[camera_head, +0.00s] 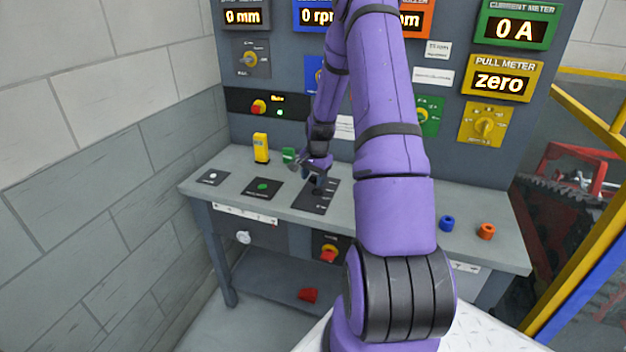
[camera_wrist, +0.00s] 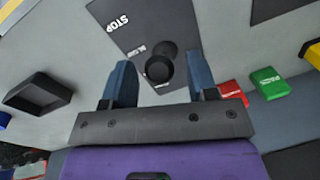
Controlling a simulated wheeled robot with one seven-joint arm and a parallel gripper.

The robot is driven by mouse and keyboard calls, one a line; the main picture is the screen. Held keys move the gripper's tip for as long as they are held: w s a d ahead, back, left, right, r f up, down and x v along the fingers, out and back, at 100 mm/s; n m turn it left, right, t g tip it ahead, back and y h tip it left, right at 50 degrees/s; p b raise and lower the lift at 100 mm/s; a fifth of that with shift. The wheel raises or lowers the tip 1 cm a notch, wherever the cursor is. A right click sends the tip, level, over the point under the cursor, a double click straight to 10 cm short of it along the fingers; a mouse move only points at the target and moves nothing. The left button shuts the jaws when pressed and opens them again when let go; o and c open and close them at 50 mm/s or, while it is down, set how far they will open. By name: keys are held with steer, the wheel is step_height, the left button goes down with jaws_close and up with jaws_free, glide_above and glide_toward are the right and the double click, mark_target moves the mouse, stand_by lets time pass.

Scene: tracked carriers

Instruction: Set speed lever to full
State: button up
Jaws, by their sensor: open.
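The speed lever shows in the wrist view as a dark round knob (camera_wrist: 160,70) on a dark plate (camera_wrist: 140,22) marked STOP and with further white labels. In the head view the plate (camera_head: 327,203) lies on the grey desk, and my arm and gripper partly cover the lever. My gripper (camera_head: 314,180) is over this plate. In the wrist view its two blue fingers (camera_wrist: 158,78) are apart, one on each side of the knob. I cannot tell whether either finger touches it.
A blue ring (camera_head: 446,223) and an orange ring (camera_head: 486,231) lie to the right. The meter panel rises behind; a brick wall is at the left.

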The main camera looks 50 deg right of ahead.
steer(key=shift+f, duration=0.55)
jaws_close()
